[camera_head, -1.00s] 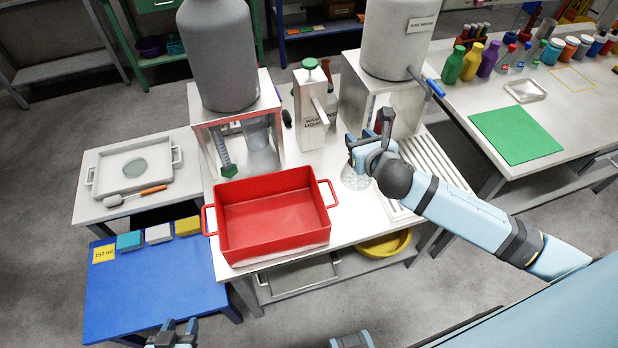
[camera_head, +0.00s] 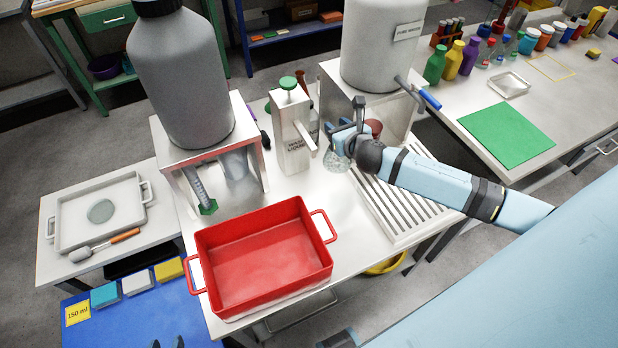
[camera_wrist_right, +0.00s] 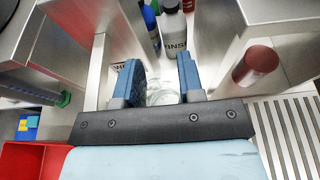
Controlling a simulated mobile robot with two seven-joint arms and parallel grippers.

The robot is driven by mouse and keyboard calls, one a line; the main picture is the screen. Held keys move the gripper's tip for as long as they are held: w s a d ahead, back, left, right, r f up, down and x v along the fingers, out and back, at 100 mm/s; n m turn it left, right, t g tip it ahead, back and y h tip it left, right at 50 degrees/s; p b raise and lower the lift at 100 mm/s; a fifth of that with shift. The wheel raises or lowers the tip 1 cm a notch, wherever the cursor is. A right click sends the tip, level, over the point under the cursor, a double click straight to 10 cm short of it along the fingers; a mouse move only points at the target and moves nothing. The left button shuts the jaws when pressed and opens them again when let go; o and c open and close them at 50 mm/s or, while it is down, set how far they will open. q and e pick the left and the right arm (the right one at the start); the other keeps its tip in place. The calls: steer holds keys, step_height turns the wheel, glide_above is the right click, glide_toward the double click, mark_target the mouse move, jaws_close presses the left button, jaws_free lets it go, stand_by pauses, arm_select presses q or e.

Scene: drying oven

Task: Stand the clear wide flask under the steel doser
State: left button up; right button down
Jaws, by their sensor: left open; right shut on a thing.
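The clear wide flask (camera_head: 337,161) is low over the white bench, just right of the steel doser; whether it touches the bench I cannot tell. My right gripper (camera_head: 345,138) is shut on it and hides its upper part. In the right wrist view, the flask (camera_wrist_right: 160,93) shows between the two blue fingers. The steel doser (camera_head: 293,135), a box labelled as wash liquid with a green knob and a side spout, stands upright. The flask is close to the spout tip (camera_head: 312,152), slightly to its right. My left gripper (camera_head: 168,344) is open and empty at the bottom edge, mostly cut off.
A red tub (camera_head: 262,262) fills the bench front. A grey tank on a steel stand (camera_head: 207,150) is left of the doser; a pure water tank (camera_head: 380,45) is right. A slatted rack (camera_head: 400,205) lies right of the flask, and a dark red-brown object (camera_head: 374,127) stands behind my gripper.

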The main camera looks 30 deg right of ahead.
mark_target(328, 158)
step_height(328, 158, down, 10)
steer(key=shift+s+f+b, duration=0.1)
steer(key=shift+b, duration=0.75)
steer(key=shift+f, duration=0.7)
steer(key=shift+a+r, duration=0.2)
steer(key=shift+a, duration=0.9)
steer(key=a, duration=0.3)
steer(key=a+f, duration=0.1)
steer(key=a, duration=0.1)
steer(key=shift+a+f, duration=0.15)
steer(key=shift+a, duration=0.25)
